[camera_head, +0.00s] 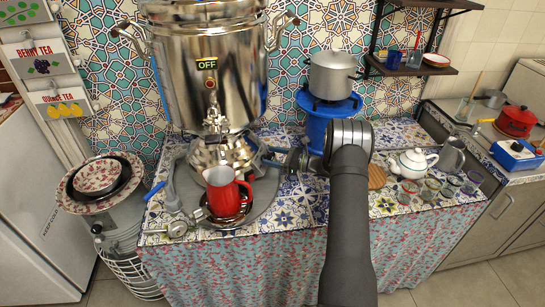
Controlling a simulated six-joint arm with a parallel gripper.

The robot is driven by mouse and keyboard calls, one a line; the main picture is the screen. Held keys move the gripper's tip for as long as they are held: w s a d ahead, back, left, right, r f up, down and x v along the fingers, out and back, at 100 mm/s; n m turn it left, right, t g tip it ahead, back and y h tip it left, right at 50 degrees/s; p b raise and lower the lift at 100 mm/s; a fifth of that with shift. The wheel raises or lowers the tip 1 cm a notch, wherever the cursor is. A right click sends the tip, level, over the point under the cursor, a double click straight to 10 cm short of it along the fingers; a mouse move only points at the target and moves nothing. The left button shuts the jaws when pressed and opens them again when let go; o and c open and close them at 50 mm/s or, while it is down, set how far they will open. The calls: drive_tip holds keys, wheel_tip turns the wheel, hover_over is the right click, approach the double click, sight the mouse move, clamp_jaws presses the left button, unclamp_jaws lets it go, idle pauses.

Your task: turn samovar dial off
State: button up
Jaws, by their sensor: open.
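The large silver samovar (170,70) stands at the back left of the tiled table. Its front carries a small display (207,64) reading OFF in yellow-green. Just below it is the small dial (210,83), with a reddish centre; its exact angle is too small to read. My gripper (268,157) is at the samovar's lower right, below and to the right of the dial and apart from it. It points left and is open, with nothing visible between its small, dark fingers. A red pitcher (226,199) stands below the samovar's tap (214,132).
A silver pot (332,74) sits on a blue stand (318,127) behind my arm. A white teapot (412,163), a metal jug (452,155) and several small glasses stand at right. Bowls (98,177) are stacked at far left. A shelf (415,69) hangs above right.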

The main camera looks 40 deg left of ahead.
drive_tip(key=v, duration=1.7)
drive_tip(key=shift+d, duration=0.15)
drive_tip(key=x, duration=1.7)
drive_tip(key=shift+a, duration=0.2)
